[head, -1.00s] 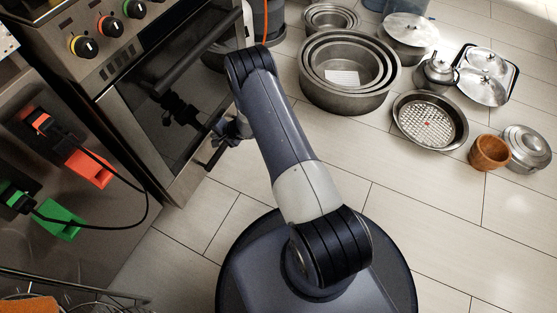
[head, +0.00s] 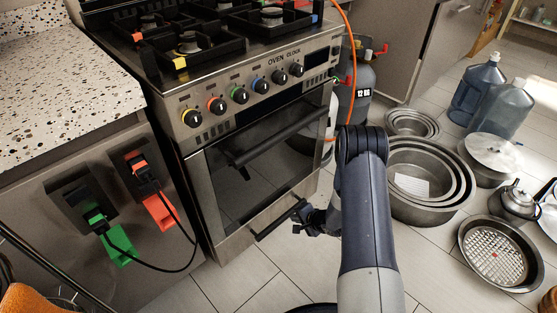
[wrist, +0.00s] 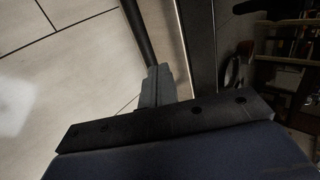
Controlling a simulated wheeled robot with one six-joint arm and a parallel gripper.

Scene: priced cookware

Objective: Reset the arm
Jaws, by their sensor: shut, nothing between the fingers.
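My arm reaches up from the bottom of the head view, and my gripper (head: 300,217) hangs on its left side, low in front of the oven (head: 255,165). The gripper is small and dark here, beside the end of the dark lower bar handle (head: 278,221) of the oven; I cannot tell whether they touch. In the wrist view my gripper's fingers (wrist: 154,78) are together with nothing visible held. A dark bar (wrist: 138,32) runs up just beyond the fingertips, with the pale tiled floor to its left.
Nested round pans (head: 428,212) and a perforated pan (head: 497,254) stand on the floor at right. A gas cylinder (head: 356,98) with an orange hose is behind my arm. Black cables hang from plugs (head: 152,184) at left. Tiled floor (head: 258,284) is clear below the oven.

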